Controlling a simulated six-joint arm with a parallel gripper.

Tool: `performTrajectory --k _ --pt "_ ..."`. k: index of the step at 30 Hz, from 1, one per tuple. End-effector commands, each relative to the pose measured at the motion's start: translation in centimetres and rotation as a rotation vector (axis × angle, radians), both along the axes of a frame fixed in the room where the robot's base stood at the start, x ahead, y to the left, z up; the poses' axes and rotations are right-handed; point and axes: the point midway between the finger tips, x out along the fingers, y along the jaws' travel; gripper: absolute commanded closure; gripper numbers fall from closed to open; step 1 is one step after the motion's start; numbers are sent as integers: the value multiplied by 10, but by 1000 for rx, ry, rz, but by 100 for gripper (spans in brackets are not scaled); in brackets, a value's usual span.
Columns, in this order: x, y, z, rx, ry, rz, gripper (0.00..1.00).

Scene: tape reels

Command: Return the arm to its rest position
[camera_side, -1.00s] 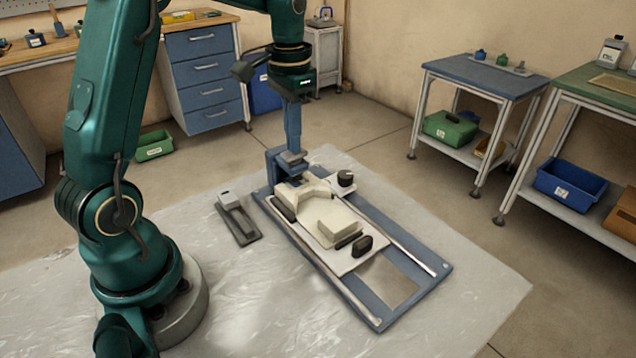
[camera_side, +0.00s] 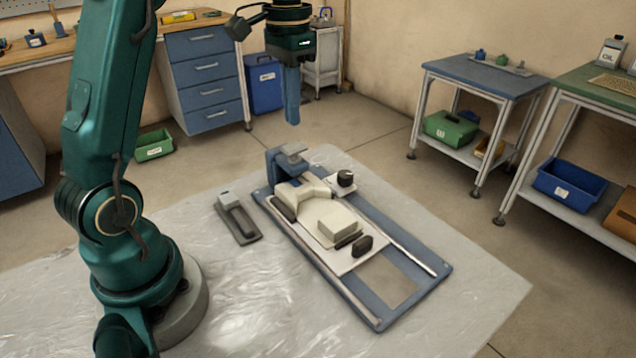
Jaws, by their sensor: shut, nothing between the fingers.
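My gripper (camera_side: 292,118) is raised above the far end of a blue base plate (camera_side: 432,283) and points down. Its blue fingers are together with nothing between them, and there is a clear gap below the tips. The base plate lies on a pale sheet and carries a blue upright bracket (camera_side: 273,170) at its far end. A cream block assembly (camera_side: 340,222) sits on a white plate in the middle, with a dark round knob (camera_side: 345,178) and a black oval knob (camera_side: 362,246) beside it. No tape reel can be made out.
A small grey and dark tool (camera_side: 237,218) lies on the sheet left of the base plate. The crinkled sheet (camera_side: 250,305) is otherwise clear. A blue-topped table (camera_side: 485,75), a green-topped bench and a drawer cabinet (camera_side: 204,80) stand around it.

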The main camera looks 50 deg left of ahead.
Motion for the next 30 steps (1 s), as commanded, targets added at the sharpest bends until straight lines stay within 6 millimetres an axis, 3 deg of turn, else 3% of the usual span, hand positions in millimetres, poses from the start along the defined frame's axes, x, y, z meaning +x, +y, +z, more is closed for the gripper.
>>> performTrajectory --k 6,16,20,25,30 --pt "0 0 13 0 0 0 100" --pt "0 -2 15 1 -3 -7 100" --pt "-2 -14 34 21 -56 -42 100" --pt "-30 -48 58 44 -134 -113 100" --pt "-64 -78 63 58 -232 -144 100"
